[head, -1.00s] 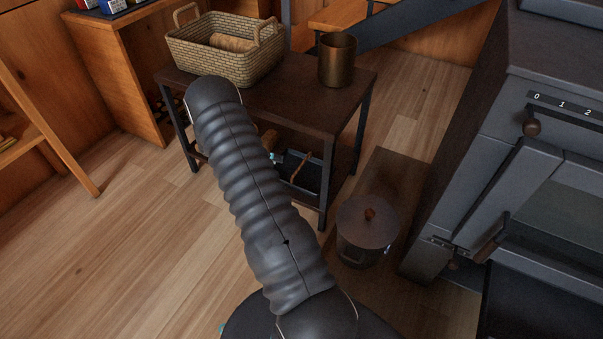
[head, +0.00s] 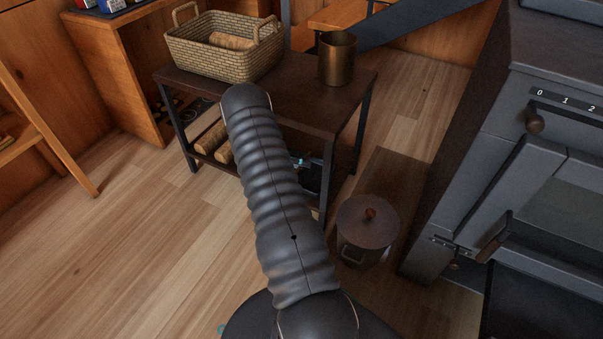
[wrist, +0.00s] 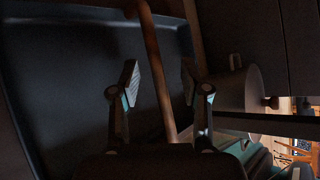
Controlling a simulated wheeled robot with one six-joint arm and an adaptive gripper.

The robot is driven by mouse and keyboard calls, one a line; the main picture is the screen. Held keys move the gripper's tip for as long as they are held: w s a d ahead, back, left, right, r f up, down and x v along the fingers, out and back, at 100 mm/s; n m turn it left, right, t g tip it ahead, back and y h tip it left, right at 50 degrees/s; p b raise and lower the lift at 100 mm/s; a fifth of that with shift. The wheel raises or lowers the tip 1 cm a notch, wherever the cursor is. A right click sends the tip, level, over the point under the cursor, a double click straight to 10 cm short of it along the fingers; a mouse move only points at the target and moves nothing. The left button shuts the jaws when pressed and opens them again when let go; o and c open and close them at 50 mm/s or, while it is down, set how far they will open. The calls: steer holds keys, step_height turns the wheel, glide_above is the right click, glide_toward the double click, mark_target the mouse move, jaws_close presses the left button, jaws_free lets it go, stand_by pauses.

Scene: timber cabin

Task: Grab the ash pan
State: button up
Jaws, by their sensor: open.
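The ash pan looks to be the dark shallow tray (head: 312,182) on the low shelf of the side table, mostly hidden behind my arm in the head view. In the wrist view the dark pan (wrist: 65,80) fills the left and middle. A thin brown bar, apparently its handle (wrist: 154,65), runs across it and passes between my fingers. My gripper (wrist: 160,82) is open, with one finger on each side of the bar. I cannot tell whether either finger touches it. In the head view only a small part of my gripper (head: 303,162) shows beside my arm.
The side table (head: 300,95) overhangs the shelf and carries a wicker basket (head: 215,62) and a brass cup (head: 337,62). Logs (head: 212,138) lie on the low shelf. A lidded pot (head: 367,225) stands right of the table, beside the stove (head: 470,150). Floor at left is clear.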

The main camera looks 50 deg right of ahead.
steer(key=shift+s+d+f, duration=0.1)
steer(key=shift+d+f, duration=0.05)
steer(key=shift+f, duration=0.05)
jaws_close()
steer(key=shift+r, duration=0.1)
